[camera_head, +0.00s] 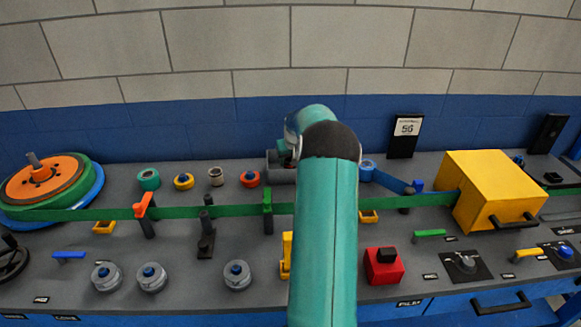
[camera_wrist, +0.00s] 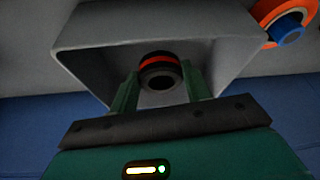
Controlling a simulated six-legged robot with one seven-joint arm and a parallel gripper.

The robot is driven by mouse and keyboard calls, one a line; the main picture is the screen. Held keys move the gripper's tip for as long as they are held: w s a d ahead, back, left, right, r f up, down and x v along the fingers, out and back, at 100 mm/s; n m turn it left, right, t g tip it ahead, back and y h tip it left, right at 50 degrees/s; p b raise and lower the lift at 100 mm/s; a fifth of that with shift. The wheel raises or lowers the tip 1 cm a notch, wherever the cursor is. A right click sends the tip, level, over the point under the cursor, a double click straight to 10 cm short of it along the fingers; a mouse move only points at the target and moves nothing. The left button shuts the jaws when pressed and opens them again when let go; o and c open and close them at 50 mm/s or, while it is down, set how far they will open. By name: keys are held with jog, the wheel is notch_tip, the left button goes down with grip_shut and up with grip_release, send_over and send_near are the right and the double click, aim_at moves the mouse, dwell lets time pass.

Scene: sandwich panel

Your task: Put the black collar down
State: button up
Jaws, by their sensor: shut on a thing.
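The black collar (camera_wrist: 158,80) shows in the wrist view as a short dark ring with an orange-red band. My gripper (camera_wrist: 158,88) has its two green fingers on either side of it and is shut on it. The collar is within the outline of an open grey tray (camera_wrist: 222,68); I cannot tell whether it touches the tray floor. In the head view the grey tray (camera_head: 279,175) stands at the back of the bench, partly behind my teal arm. My arm hides the collar and most of the gripper there.
An orange collar on a blue-centred peg (camera_head: 250,179) stands just left of the tray. Teal (camera_head: 149,179), yellow (camera_head: 183,181) and beige (camera_head: 216,176) collars stand further left, and a blue one (camera_head: 366,169) right. A green belt (camera_head: 335,207) crosses the bench in front.

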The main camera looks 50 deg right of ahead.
aim_at(291, 167)
jog(key=shift+f, duration=1.5)
jog(key=shift+f, duration=0.1)
jog(key=o, duration=1)
